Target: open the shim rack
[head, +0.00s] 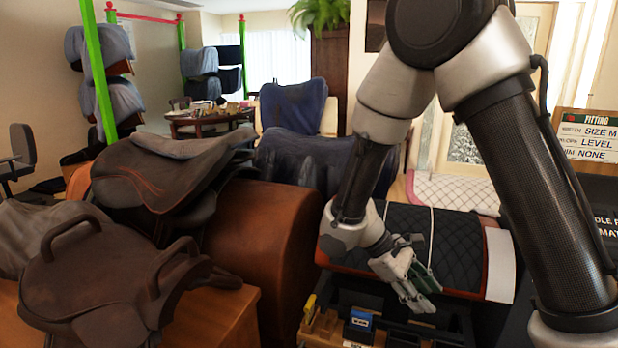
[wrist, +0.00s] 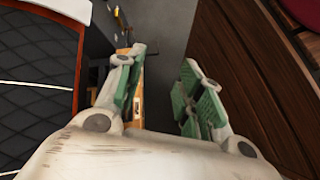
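My gripper (head: 418,287) is in front of the black quilted pad, above a dark open rack or tray (head: 400,336) at the bottom of the head view. In the wrist view my gripper (wrist: 163,82) has its two green-padded fingers apart, with nothing between them. The tray holds a blue box (head: 360,322) and a yellow item (head: 309,308). I cannot tell for sure whether this is the shim rack, or whether it is open; the picture's lower edge cuts it off. No handle is clearly visible.
The black quilted pad (head: 455,245) lies over an orange-brown form behind my gripper. Brown saddles (head: 150,185) fill the left. A fitting board (head: 590,140) at right reads size M, level, none. In the wrist view, dark wood boards (wrist: 235,60) stand right of the fingers.

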